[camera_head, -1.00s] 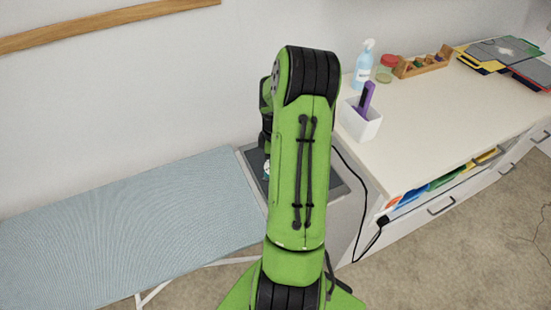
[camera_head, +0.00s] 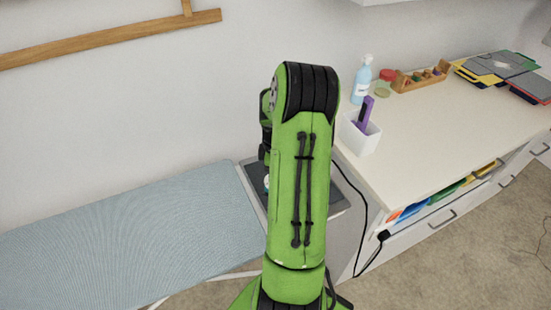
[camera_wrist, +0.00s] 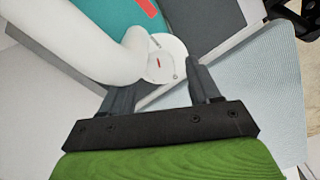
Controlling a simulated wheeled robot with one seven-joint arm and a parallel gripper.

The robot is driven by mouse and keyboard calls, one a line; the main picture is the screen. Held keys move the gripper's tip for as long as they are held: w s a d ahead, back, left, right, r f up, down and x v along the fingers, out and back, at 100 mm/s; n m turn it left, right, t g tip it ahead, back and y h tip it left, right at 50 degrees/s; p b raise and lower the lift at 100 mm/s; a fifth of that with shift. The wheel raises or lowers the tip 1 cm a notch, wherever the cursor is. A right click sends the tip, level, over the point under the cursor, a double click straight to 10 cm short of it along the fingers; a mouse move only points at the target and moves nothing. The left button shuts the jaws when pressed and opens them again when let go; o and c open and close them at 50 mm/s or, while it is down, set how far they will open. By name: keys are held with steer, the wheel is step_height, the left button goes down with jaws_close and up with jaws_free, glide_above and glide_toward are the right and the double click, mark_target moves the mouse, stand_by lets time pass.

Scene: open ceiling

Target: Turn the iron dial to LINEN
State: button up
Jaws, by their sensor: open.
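The iron shows in the wrist view with a thick white handle (camera_wrist: 75,35) and a teal body (camera_wrist: 120,14) bearing a red mark. Its dial (camera_wrist: 166,60) is a round white disc with a small red mark near the middle, beside the handle's end. My gripper (camera_wrist: 159,80) is open, its two dark fingers apart and pointing towards the dial. The left finger overlaps the lower edge of the handle in the picture; I cannot tell whether they touch. In the head view my green arm hides the gripper and most of the iron; a small teal-and-white bit (camera_head: 266,184) shows beside it.
A pale blue ironing board (camera_head: 110,240) lies left of my arm, with a grey rest panel (camera_head: 247,172) at its end. The counter (camera_head: 440,130) at right holds a white bin (camera_head: 358,138), a spray bottle (camera_head: 363,80) and a wooden rack (camera_head: 420,78). A black cord (camera_head: 366,225) hangs at its side.

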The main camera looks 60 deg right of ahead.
step_height(320, 180, up, 15)
steer(key=p, duration=0.2)
steer(key=shift+f+p, duration=0.15)
steer(key=shift+p, duration=0.15)
steer(key=shift+a, duration=0.1)
